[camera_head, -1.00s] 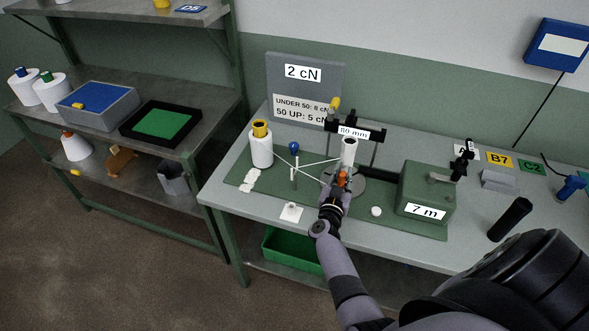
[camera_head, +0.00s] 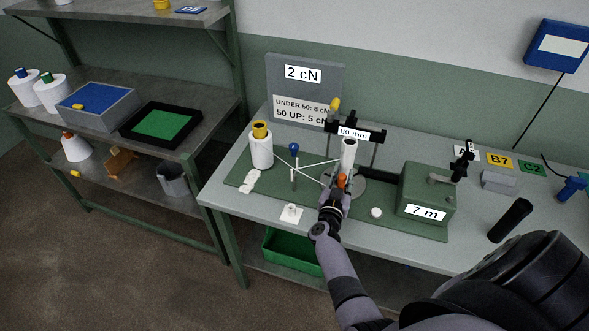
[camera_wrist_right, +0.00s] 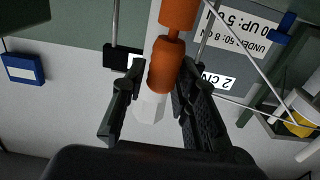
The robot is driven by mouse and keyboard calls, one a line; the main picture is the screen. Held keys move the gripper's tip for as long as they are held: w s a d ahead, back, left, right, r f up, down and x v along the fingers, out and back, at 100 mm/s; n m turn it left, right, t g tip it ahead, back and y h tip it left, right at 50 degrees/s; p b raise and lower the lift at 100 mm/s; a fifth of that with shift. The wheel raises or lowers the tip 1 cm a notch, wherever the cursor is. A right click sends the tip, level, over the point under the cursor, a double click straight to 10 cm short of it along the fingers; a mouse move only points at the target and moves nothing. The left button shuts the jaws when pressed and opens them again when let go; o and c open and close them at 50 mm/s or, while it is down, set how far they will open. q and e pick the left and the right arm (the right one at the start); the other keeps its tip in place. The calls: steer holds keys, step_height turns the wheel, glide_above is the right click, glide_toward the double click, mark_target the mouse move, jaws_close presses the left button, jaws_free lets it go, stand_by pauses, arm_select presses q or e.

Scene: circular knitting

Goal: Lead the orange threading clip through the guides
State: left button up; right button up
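The orange threading clip (camera_head: 342,180) is upright in front of the white tube on the green board, at the tip of my right gripper (camera_head: 338,190). In the right wrist view the orange clip (camera_wrist_right: 165,65) lies between the two fingers of my right gripper (camera_wrist_right: 158,75). A gap shows between the clip and the left finger, so the fingers look parted; contact on the right side is unclear. White thread runs from the yellow-topped spool (camera_head: 261,150) past the blue-topped post (camera_head: 294,160) towards the clip. My left gripper is not in view.
A green box (camera_head: 425,190) marked 7 m stands right of the clip. A black crossbar frame (camera_head: 377,150) rises behind it. A grey sign (camera_head: 290,92) stands at the back. A white knob (camera_head: 376,212) and a black cylinder (camera_head: 510,219) are to the right.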

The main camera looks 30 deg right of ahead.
mark_target(347, 147)
steer(key=o, duration=0.3)
step_height(347, 147, up, 9)
steer(key=p, duration=0.5)
steer(key=shift+w+a+f, duration=0.15)
steer(key=w+a+r, duration=0.5)
steer(key=w+a, duration=0.2)
steer(key=a, duration=0.1)
step_height(347, 147, down, 6)
steer(key=b, duration=0.3)
steer(key=w+a+b, duration=0.5)
steer(key=b, duration=0.1)
step_height(347, 147, up, 6)
steer(key=p, duration=0.3)
steer(key=shift+f+p, duration=0.1)
steer(key=shift+p, duration=0.2)
